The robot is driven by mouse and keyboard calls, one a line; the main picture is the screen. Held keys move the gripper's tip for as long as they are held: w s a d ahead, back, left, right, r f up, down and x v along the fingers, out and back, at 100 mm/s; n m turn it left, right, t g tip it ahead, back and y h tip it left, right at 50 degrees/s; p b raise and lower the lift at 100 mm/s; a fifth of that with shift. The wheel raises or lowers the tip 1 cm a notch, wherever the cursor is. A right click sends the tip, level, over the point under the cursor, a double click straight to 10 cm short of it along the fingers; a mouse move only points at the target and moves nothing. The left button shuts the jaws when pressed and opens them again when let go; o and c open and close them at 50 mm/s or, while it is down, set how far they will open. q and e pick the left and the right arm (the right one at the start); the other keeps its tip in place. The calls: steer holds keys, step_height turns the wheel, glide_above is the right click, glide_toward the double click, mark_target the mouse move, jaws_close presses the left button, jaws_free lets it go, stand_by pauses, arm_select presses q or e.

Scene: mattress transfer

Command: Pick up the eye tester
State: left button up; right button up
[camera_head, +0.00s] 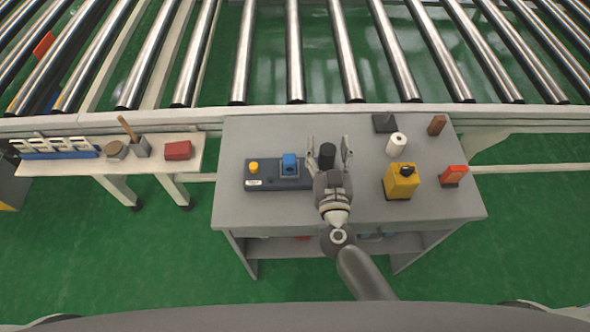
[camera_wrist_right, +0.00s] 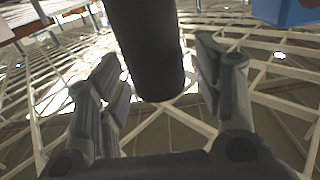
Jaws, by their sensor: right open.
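A black upright cylinder (camera_head: 327,154) stands at the right end of a dark base unit (camera_head: 262,180) on the grey table; I cannot tell if the two are joined. The base unit carries a yellow knob (camera_head: 253,167) and a blue block (camera_head: 290,165). No label I can read says which is the eye tester. My right gripper (camera_head: 330,148) is open, its fingers on either side of the black cylinder. In the right wrist view, the cylinder (camera_wrist_right: 148,50) hangs between the open fingers, with gaps on both sides. A blue corner (camera_wrist_right: 285,10) shows at upper right. My left gripper is out of view.
On the grey table (camera_head: 240,140), right of the gripper, stand a white roll (camera_head: 397,144), yellow box (camera_head: 401,182), red item (camera_head: 453,176), brown block (camera_head: 437,125) and dark holder (camera_head: 384,123). A roller conveyor (camera_head: 294,50) runs behind. A side shelf (camera_head: 70,168) is left.

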jaws_close()
steer(key=shift+r, duration=0.15)
stand_by(0.4)
steer(key=shift+r+p, duration=0.9)
steer(key=shift+r, duration=0.55)
steer(key=s+a+r+p, duration=0.2)
steer(key=s+r+p, duration=0.1)
steer(key=s+r, duration=0.7)
steer(key=shift+s+a, duration=0.25)
steer(key=shift+s, duration=1.65)
